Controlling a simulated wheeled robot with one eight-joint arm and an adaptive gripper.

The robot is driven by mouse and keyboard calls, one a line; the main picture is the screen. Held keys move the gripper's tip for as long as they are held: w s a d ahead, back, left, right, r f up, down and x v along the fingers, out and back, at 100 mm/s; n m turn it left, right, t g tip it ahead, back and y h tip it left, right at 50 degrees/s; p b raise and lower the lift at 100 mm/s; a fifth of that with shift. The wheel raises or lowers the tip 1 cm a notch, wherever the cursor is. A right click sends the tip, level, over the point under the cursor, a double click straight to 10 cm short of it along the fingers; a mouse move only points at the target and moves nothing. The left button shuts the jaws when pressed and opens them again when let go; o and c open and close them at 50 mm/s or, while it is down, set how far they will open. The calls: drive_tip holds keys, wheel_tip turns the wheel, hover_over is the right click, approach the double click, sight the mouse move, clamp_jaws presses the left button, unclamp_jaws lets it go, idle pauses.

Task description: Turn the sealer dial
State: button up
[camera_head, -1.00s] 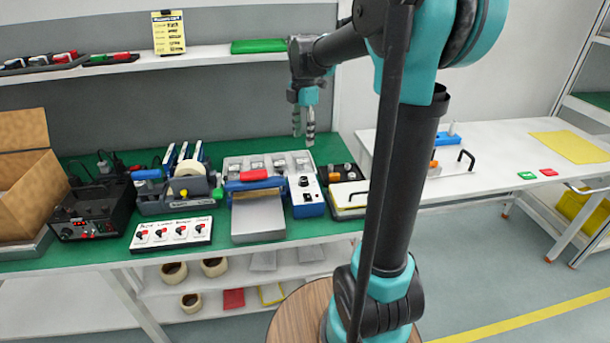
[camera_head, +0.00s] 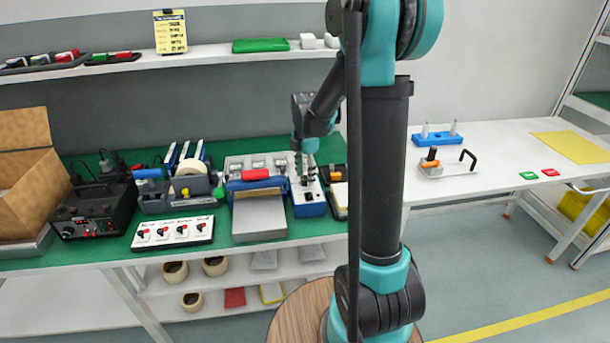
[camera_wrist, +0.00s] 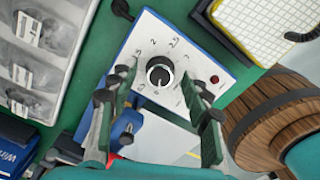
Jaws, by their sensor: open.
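The sealer dial (camera_wrist: 159,74) is a round black knob with a light ring, on a white panel with printed numbers. The sealer's control box (camera_head: 310,203) has a white top and blue sides and stands on the green bench. My gripper (camera_head: 301,180) points down over this box and hides the dial in the head view. In the wrist view my gripper (camera_wrist: 160,108) is open, with one finger on each side of the dial in the picture. Nothing is between the fingers that I can see held. Whether the fingertips touch the panel I cannot tell.
A red-handled sealer press (camera_head: 256,178) stands left of the box. A switch panel (camera_head: 172,232), a tape dispenser (camera_head: 186,190) and a black power unit (camera_head: 93,212) sit further left. A small red button (camera_wrist: 214,79) is on the dial's panel. A shelf (camera_head: 200,57) runs above the bench.

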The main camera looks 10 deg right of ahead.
drive_tip(key=shift+f, duration=0.1)
drive_tip(key=shift+c, duration=0.6)
clamp_jaws()
